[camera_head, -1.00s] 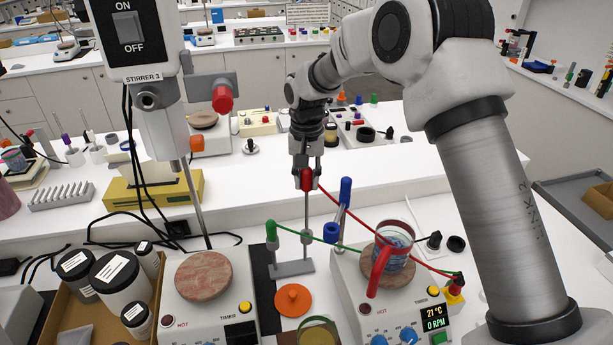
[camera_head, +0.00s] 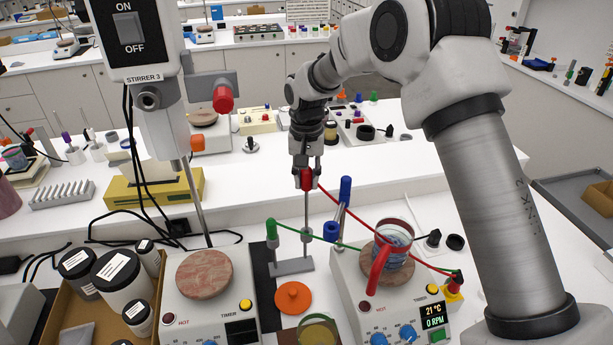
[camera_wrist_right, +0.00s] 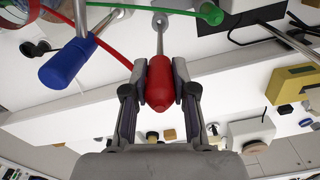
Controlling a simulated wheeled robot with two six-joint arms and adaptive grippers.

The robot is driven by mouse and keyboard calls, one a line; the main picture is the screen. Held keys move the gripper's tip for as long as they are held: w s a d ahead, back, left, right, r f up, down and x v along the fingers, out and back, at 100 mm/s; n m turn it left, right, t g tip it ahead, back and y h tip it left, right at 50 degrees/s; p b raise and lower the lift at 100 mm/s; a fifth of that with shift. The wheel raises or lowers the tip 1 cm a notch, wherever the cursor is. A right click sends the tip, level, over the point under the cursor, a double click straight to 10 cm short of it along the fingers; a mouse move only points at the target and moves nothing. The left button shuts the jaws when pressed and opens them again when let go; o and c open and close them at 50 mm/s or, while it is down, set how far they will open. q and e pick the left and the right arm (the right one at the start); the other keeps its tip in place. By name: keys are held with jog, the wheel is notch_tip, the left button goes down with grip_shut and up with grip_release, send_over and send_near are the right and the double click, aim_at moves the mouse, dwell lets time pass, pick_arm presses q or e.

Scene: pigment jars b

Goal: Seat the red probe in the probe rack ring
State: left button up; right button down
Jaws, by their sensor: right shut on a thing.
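My right gripper (camera_head: 306,182) is shut on the red handle of the red probe (camera_head: 307,176), which it holds upright above the probe rack (camera_head: 292,266). The right wrist view also shows the red probe (camera_wrist_right: 159,85) between both fingers (camera_wrist_right: 159,92). Its thin metal shaft points down to a small grey rack ring (camera_head: 306,235). The shaft lines up with this ring, but I cannot tell how far it passes through. The red handle is clearly above the ring. A green probe (camera_head: 271,231) stands at the rack's left. My left gripper is not in view.
A blue-handled piece (camera_head: 346,190) and a blue cylinder (camera_head: 331,232) stand close right of the ring. Green and red cables cross here. A hotplate with a red-handled beaker (camera_head: 393,240) is at right, another hotplate (camera_head: 204,275) at left. An orange disc (camera_head: 293,298) lies in front.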

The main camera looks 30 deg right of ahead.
aim_at(306, 229)
jog(key=shift+f+b, duration=3)
jog(key=shift+f, duration=4.15)
jog(key=c, duration=0.9)
grip_release()
jog(key=shift+o, duration=0.2)
jog(key=shift+r, duration=0.1)
notch_tip(306, 229, up, 11)
jog(key=shift+r, duration=0.4)
